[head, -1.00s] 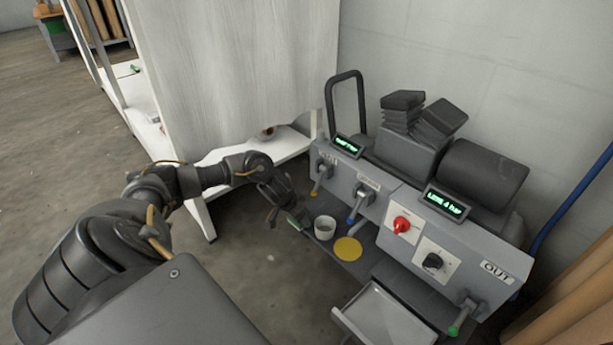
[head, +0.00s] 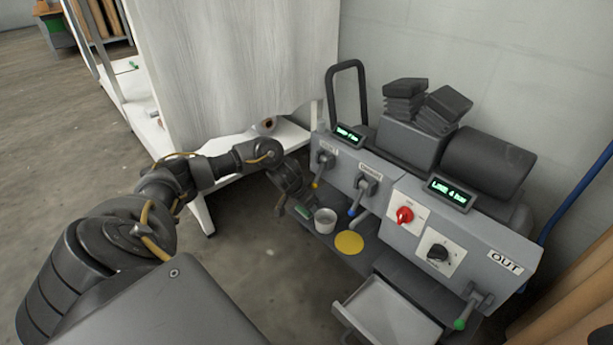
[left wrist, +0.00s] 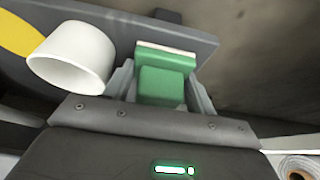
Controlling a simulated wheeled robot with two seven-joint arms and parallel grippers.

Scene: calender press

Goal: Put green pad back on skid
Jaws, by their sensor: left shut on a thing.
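The green pad (head: 304,211) is between the fingers of my left gripper (head: 293,206), just left of the white cup (head: 325,219). In the left wrist view the green pad (left wrist: 165,84) is a green block with a pale layer along its far edge. My left gripper (left wrist: 160,76) is shut on it, with a grey finger on each side. A dark grey plate at the foot of the press, which may be the skid (head: 322,240), lies by the pad. I cannot tell whether the pad touches it. My right gripper is not in view.
The white cup (left wrist: 72,55) and a yellow disc (head: 349,242) are on the dark plate. The press (head: 405,210) with its levers rises behind them, with an open grey tray (head: 385,318) at front right. A white shelf unit (head: 230,60) stands behind my left arm.

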